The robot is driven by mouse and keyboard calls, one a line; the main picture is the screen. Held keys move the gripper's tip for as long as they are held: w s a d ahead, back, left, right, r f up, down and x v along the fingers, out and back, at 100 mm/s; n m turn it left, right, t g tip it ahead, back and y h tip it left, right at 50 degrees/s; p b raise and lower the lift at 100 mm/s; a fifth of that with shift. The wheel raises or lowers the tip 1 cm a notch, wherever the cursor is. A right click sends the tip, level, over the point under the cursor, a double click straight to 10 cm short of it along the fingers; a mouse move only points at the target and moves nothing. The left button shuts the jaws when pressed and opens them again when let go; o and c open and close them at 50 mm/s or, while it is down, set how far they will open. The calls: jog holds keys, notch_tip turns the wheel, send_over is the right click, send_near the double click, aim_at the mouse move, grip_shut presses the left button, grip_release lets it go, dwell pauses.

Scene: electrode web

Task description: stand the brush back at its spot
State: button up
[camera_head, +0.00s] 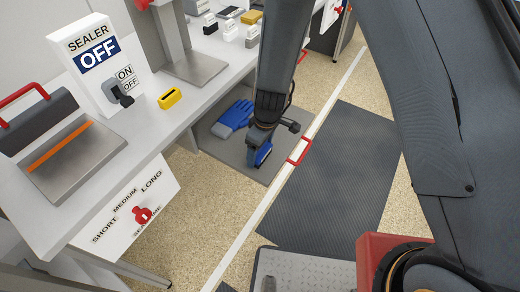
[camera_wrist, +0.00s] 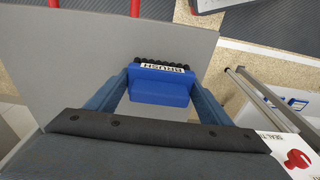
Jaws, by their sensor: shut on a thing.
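The brush (camera_wrist: 160,88) is a blue block with black bristles and a white BRUSH label, which reads upside down in the wrist view. My gripper (camera_wrist: 163,82) is shut on it, one finger at each end. In the head view the brush (camera_head: 263,155) shows as a small blue patch under my gripper (camera_head: 262,148), over a low grey panel (camera_head: 215,143) with a red handle. I cannot tell whether the brush touches the panel. No marked spot for the brush can be made out.
Blue gloves (camera_head: 235,116) lie on the grey panel, left of my gripper. The white bench (camera_head: 150,130) holds a sealer (camera_head: 60,165), an OFF sign (camera_head: 98,55) and a yellow slotted block (camera_head: 170,98). A dark mat (camera_head: 335,180) lies on the floor at right.

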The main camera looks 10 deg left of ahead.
aim_at(266, 152)
jog(key=shift+f, duration=0.1)
jog(key=o, duration=1.4)
jog(key=r, duration=0.4)
jog(key=d+r, duration=0.1)
jog(key=r, duration=0.3)
jog(key=r+b, duration=0.1)
jog(key=r, duration=0.3)
jog(key=shift+s+d+r, duration=0.1)
jog(key=shift+s+d, duration=0.1)
jog(key=shift+s, duration=0.1)
jog(key=s+d+r+m, duration=0.3)
jog(key=d+m, duration=0.1)
jog(key=d, duration=0.5)
jog(key=s+d+r+m, duration=0.3)
jog(key=d+r+m, duration=0.1)
jog(key=d, duration=0.5)
jog(key=s+d+r+m+h, duration=0.1)
jog(key=d+r+m, duration=0.3)
jog(key=d, duration=0.5)
jog(key=shift+s+m, duration=0.7)
jog(key=shift+s, duration=0.2)
